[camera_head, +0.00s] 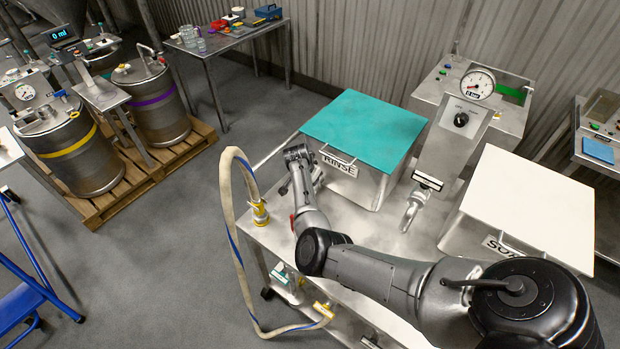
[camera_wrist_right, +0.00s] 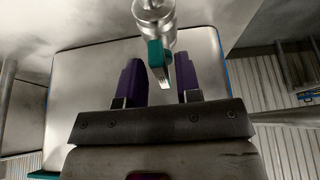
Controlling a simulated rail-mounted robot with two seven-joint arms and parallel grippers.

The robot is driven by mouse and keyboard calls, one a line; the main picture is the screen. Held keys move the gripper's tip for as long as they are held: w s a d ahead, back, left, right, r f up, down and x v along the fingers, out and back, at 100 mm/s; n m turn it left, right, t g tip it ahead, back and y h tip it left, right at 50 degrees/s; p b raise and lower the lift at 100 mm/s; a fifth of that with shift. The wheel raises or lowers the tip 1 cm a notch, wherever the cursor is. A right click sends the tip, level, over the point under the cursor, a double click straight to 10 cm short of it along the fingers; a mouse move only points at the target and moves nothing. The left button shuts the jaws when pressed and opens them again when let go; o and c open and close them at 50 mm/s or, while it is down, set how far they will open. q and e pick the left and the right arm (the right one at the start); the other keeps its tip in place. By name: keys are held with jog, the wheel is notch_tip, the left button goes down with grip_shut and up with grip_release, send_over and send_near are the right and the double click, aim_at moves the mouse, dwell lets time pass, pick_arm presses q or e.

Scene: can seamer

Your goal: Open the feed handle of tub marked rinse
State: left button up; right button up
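The tub marked RINSE (camera_head: 352,187) stands on the steel bench under a teal lid (camera_head: 364,128). My right arm reaches from the lower right across the bench, and my right gripper (camera_head: 298,154) is beside the tub's left side. In the right wrist view, a teal lever handle (camera_wrist_right: 158,65) hangs from a round metal valve body (camera_wrist_right: 153,12). The two purple fingers of my right gripper (camera_wrist_right: 158,84) are apart, one on each side of the lever, with visible gaps. The lever is not discernible in the head view. My left gripper is not in view.
A gauge post (camera_head: 453,130) and a tap (camera_head: 413,207) stand right of the RINSE tub. A second tub with a white lid (camera_head: 530,205) is farther right. A looped hose (camera_head: 233,245) rises at the bench's left edge. Open floor lies left of the bench.

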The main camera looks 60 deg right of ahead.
jog(key=shift+o, duration=0.6)
jog(key=shift+r, duration=0.1)
jog(key=shift+a+r, duration=0.15)
jog(key=shift+r, duration=0.1)
jog(key=p+v, duration=0.1)
jog(key=v, duration=1.2)
jog(key=shift+p, duration=0.4)
